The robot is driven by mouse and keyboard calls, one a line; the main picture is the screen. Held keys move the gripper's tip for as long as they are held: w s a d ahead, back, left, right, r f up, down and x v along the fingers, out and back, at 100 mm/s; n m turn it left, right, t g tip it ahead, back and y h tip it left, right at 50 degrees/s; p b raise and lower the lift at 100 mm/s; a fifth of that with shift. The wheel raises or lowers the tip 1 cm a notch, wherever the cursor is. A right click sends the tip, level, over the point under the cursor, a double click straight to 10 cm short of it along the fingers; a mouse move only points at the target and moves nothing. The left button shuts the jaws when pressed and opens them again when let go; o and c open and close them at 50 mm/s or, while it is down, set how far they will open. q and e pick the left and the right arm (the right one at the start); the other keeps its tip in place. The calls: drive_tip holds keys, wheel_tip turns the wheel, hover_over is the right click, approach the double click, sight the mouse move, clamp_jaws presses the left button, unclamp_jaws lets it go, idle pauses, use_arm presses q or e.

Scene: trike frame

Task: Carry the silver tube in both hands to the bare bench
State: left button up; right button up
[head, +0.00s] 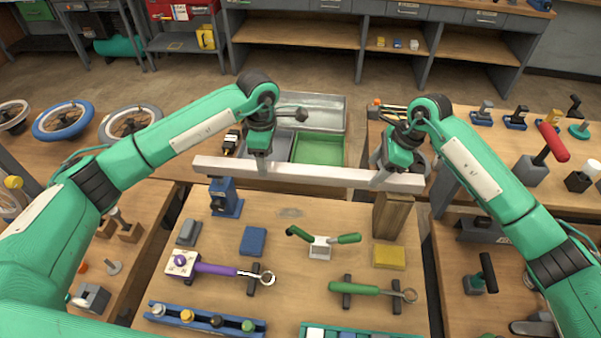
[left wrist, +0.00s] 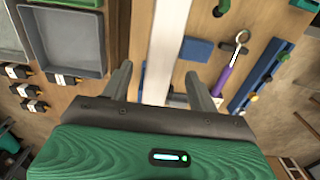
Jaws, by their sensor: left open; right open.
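The silver tube (head: 325,175) is a long, pale square bar lying crosswise at the far edge of the middle bench (head: 290,213). In the left wrist view the tube (left wrist: 166,45) runs between the two fingers. My left gripper (head: 262,163) is open over the tube's left part; it also shows in the left wrist view (left wrist: 160,82), with a gap on each side of the tube. My right gripper (head: 383,176) is open at the tube's right part.
A blue vise (head: 225,197) stands near the tube's left end, a wooden block (head: 392,214) near its right end. Grey and green trays (head: 318,149) lie beyond it. Several tools cover the middle bench, including a purple-handled wrench (head: 218,269). Floor shows beyond the benches (head: 300,75).

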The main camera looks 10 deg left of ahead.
sight(369, 175)
use_arm(q)
drive_tip(key=shift+f, duration=2)
use_arm(e)
drive_tip(key=shift+x, duration=2.05)
use_arm(q)
clamp_jaws()
use_arm(e)
clamp_jaws()
drive_tip(key=shift+r, duration=0.1)
